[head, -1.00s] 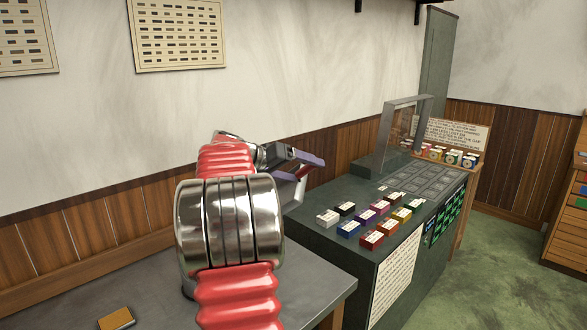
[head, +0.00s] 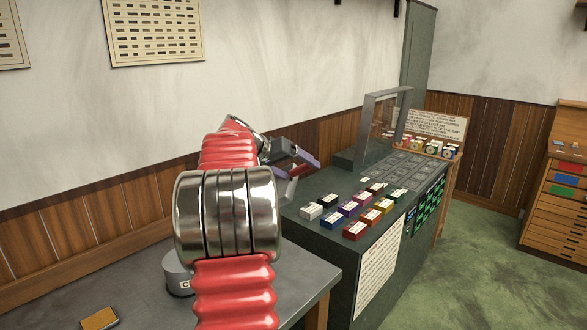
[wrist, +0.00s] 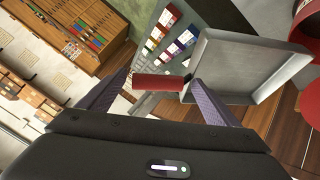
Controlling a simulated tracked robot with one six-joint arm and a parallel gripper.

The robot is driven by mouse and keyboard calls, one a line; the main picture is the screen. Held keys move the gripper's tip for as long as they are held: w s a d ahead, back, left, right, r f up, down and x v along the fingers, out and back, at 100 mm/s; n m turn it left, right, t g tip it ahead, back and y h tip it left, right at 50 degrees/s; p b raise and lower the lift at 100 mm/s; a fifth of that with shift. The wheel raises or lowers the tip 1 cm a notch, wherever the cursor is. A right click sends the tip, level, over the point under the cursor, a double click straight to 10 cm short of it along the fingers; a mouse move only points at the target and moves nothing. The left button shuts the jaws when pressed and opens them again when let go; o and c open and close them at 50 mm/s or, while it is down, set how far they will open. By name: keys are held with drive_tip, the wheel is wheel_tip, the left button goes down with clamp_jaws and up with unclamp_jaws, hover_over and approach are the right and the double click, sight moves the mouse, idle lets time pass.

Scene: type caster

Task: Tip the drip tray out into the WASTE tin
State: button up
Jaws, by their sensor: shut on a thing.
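My gripper (head: 302,163) is held up over the gap between the grey bench and the dark cabinet. In the wrist view, my gripper (wrist: 163,88) is shut on the red handle (wrist: 158,84) of the drip tray. The drip tray (wrist: 245,38) is a shallow grey square pan, and its visible inside looks bare. In the head view the arm and gripper hide most of the tray. A grey round tin (head: 178,277) stands on the bench, partly behind my arm.
The dark cabinet (head: 335,262) carries several small coloured labelled blocks (head: 355,230) and a clear upright guard (head: 385,115). A small orange-brown block (head: 100,318) lies on the grey bench (head: 135,295). A wooden drawer chest (head: 553,205) stands at the right. Green floor between is clear.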

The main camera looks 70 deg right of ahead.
drive_tip(key=s+d+f+t+y, duration=0.2)
drive_tip(key=s+d+f+t, duration=0.1)
drive_tip(key=s+f, duration=0.3)
drive_tip(key=shift+s+d+f+m, duration=0.25)
drive_tip(key=shift+d+m, duration=0.15)
drive_tip(key=shift+d, duration=0.15)
idle(0.4)
drive_tip(key=s+d+f+t+y, duration=0.2)
drive_tip(key=s+f, duration=0.2)
drive_tip(key=f, duration=0.2)
drive_tip(key=shift+d+m+t, duration=0.25)
drive_tip(key=shift+m+t, duration=0.05)
idle(0.3)
drive_tip(key=shift+s+d+r, duration=0.35)
drive_tip(key=shift+s+r, duration=0.25)
drive_tip(key=shift+r, duration=0.05)
drive_tip(key=shift+s+d+r, duration=0.35)
drive_tip(key=shift+s+r, duration=0.2)
drive_tip(key=shift+r, duration=0.15)
drive_tip(key=shift+s+d+r, duration=0.35)
drive_tip(key=shift+s+r, duration=0.25)
drive_tip(key=shift+r, duration=0.05)
